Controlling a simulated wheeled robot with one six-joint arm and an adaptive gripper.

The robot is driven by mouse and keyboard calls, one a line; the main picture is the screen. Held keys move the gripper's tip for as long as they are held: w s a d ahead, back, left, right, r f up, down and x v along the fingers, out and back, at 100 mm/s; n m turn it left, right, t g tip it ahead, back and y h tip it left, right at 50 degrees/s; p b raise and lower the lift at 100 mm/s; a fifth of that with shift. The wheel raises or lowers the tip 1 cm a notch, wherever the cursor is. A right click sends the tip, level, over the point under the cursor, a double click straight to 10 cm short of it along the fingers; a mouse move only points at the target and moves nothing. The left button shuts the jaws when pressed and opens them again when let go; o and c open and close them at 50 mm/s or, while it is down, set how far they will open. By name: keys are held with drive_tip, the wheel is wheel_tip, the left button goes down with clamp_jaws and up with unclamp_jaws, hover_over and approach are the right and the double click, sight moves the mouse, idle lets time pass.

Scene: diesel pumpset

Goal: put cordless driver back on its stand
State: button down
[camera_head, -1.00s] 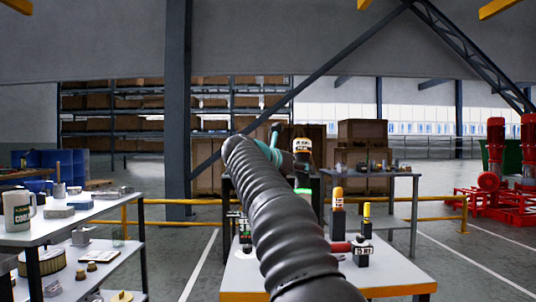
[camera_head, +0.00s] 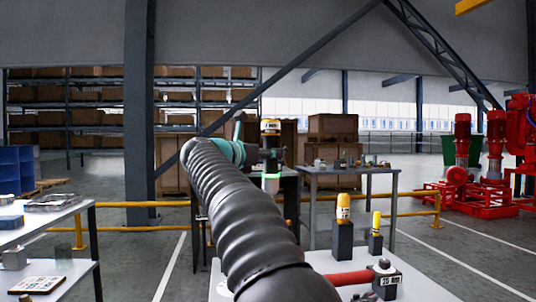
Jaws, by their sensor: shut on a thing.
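My gripper (camera_head: 268,158) is at the end of my dark ribbed arm, in the air above the workbench's far side. The fingers are small and partly hidden. I cannot pick out the driver's stand with certainty. Dark blocks on the workbench hold an orange-topped tool (camera_head: 343,208) and a smaller yellow-topped tool (camera_head: 376,222).
On the workbench (camera_head: 415,290), a red-handled tool (camera_head: 350,278) lies by a dark labelled block (camera_head: 387,284). A grey table (camera_head: 345,171) with small parts stands behind. A shelf table (camera_head: 40,217) is at left. Yellow rails (camera_head: 418,221) and red pumps (camera_head: 462,138) stand beyond.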

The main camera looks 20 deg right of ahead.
sight(266, 171)
drive_tip(key=shift+r, duration=0.1)
wheel_tip(266, 171, down, 11)
drive_tip(key=b, duration=1)
drive_tip(key=shift+s+f, duration=0.1)
drive_tip(key=shift+f, duration=0.1)
drive_tip(key=shift+f+b, duration=0.65)
drive_tip(key=shift+f, duration=1.1)
idle(0.7)
drive_tip(key=c, duration=0.6)
unclamp_jaws()
drive_tip(key=shift+f, duration=0.15)
drive_tip(key=shift+r, duration=5.1)
